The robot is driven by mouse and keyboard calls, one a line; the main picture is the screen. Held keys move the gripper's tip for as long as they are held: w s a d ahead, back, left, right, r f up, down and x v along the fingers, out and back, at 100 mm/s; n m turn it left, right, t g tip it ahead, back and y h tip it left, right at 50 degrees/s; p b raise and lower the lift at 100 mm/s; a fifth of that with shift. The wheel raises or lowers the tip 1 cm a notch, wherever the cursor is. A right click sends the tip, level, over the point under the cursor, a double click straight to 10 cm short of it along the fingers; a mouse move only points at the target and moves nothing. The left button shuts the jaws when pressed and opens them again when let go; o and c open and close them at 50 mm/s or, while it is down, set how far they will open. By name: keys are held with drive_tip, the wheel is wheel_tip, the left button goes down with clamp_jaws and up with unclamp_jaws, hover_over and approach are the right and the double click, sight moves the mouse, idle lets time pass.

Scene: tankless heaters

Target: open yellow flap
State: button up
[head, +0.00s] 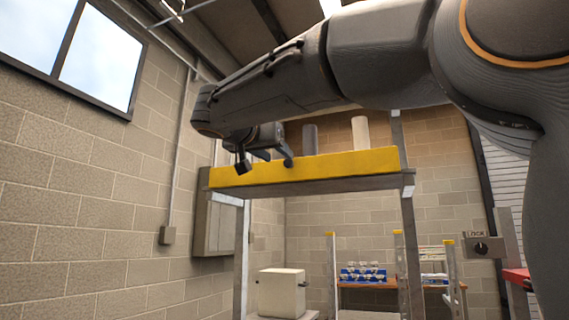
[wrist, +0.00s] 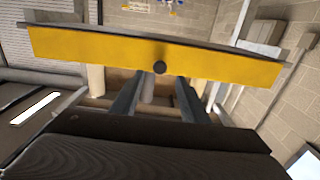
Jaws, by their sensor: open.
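The yellow flap (head: 335,168) is a long panel along the front of a raised metal shelf. In the wrist view my gripper (wrist: 162,80) has one finger on each side of the knob's line, tips close to the flap's edge. I cannot tell whether the fingers touch the flap or knob.
A grey cylinder (head: 309,138) and a white cylinder (head: 360,133) stand behind the flap on the shelf. Grey metal posts (head: 410,250) hold the shelf up. A grey wall box (head: 213,220) is at the left. A white box (head: 282,292) stands below.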

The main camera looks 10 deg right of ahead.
sight(287, 163)
drive_tip(key=p+x, duration=0.1)
drive_tip(key=x, duration=0.5)
drive_tip(key=shift+w+d+p, duration=0.15)
drive_tip(key=shift+p, duration=0.25)
drive_tip(key=shift+f, duration=0.1)
clamp_jaws()
